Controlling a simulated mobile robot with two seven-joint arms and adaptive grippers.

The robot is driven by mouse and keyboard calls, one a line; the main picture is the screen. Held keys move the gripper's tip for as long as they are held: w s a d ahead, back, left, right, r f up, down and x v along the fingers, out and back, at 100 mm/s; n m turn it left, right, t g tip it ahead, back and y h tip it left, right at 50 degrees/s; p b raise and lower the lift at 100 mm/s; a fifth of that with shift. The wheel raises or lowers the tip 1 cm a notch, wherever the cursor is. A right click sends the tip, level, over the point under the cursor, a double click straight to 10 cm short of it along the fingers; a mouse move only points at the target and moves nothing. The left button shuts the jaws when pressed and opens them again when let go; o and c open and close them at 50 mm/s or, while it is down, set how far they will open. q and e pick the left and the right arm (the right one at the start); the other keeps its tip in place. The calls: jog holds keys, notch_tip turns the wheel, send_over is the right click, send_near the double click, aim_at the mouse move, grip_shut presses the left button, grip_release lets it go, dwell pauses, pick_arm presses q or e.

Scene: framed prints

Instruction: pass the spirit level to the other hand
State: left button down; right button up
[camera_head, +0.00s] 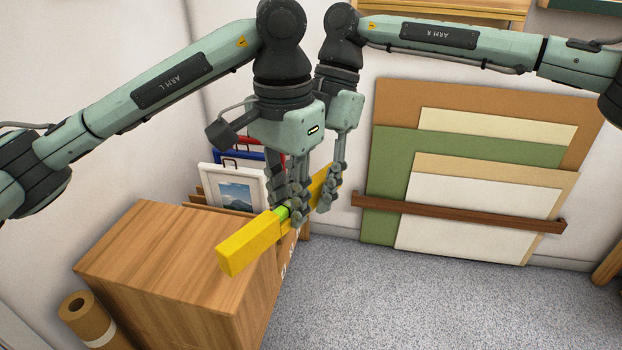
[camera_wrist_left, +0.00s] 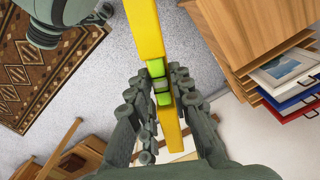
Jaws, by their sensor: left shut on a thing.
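The spirit level is a long yellow bar (camera_head: 248,246) with a green vial section, held tilted in the air in front of the wooden cabinet. My left gripper (camera_head: 289,212) is shut on it around the middle, near the green part. In the left wrist view the bar (camera_wrist_left: 146,30) runs from the top edge down between the fingers (camera_wrist_left: 163,105). My right gripper (camera_head: 333,183) is just behind the left one, with its fingers at the level's far part. The left hand partly hides that stretch, so I cannot tell whether the right fingers are closed on it.
The wooden cabinet (camera_head: 150,250) stands below and left, with framed prints (camera_head: 235,190) behind its top. A paper roll (camera_head: 85,315) stands at the lower left. Large boards (camera_head: 480,205) lean on the wall behind a wooden rail (camera_head: 455,212). The grey carpet (camera_head: 400,300) is clear.

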jog(key=shift+c, duration=0.6)
pick_arm(q)
jog(key=shift+d, duration=0.1)
pick_arm(e)
grip_shut()
pick_arm(q)
jog(key=c, duration=1.3)
grip_release()
pick_arm(e)
jog(key=shift+a+r, duration=0.1)
